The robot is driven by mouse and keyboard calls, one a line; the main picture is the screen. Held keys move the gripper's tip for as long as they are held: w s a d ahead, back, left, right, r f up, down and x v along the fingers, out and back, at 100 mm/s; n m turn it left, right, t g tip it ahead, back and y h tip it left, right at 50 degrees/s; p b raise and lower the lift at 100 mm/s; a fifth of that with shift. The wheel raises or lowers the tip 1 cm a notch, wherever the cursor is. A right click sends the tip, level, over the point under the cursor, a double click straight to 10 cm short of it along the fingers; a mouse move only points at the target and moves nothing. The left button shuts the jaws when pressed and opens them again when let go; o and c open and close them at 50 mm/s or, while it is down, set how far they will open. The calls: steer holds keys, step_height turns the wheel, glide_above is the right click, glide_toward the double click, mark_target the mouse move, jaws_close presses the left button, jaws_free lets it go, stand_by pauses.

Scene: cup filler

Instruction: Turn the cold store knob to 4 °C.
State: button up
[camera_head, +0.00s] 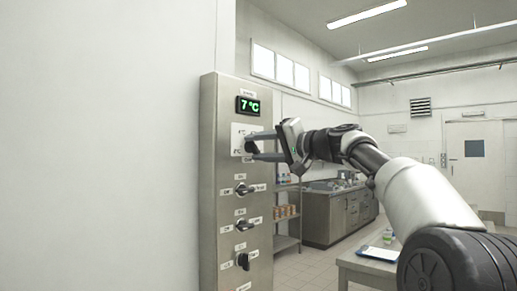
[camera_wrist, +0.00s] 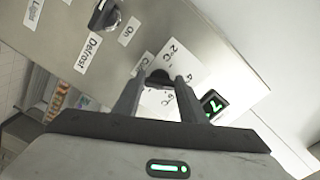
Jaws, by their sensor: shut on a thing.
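The cold store knob (camera_head: 250,146) is a black knob at the top of a steel control panel (camera_head: 208,180). A white scale plate lies behind it. The green display (camera_head: 248,105) above it reads 7 °C. My gripper (camera_head: 254,146) reaches in from the right and is shut on the knob. In the wrist view the dark knob (camera_wrist: 160,76) sits between the two fingertips of my gripper (camera_wrist: 161,82). Labels such as 2 °C and 6 °C show around it there. The fingers partly hide the knob and scale, so its exact pointing is unclear.
Several more black knobs, such as the one just below (camera_head: 244,189), run down the panel. A table (camera_head: 352,266) with a clipboard (camera_head: 378,253) stands at the lower right. Shelves (camera_head: 287,188) and a steel counter (camera_head: 328,215) stand behind. A white wall fills the left.

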steer(key=o, duration=1.1)
steer(key=shift+c, duration=0.2)
steer(key=b+v, duration=0.2)
steer(key=v, duration=1.5)
steer(key=shift+s+d, duration=0.2)
steer(key=shift+f, duration=0.1)
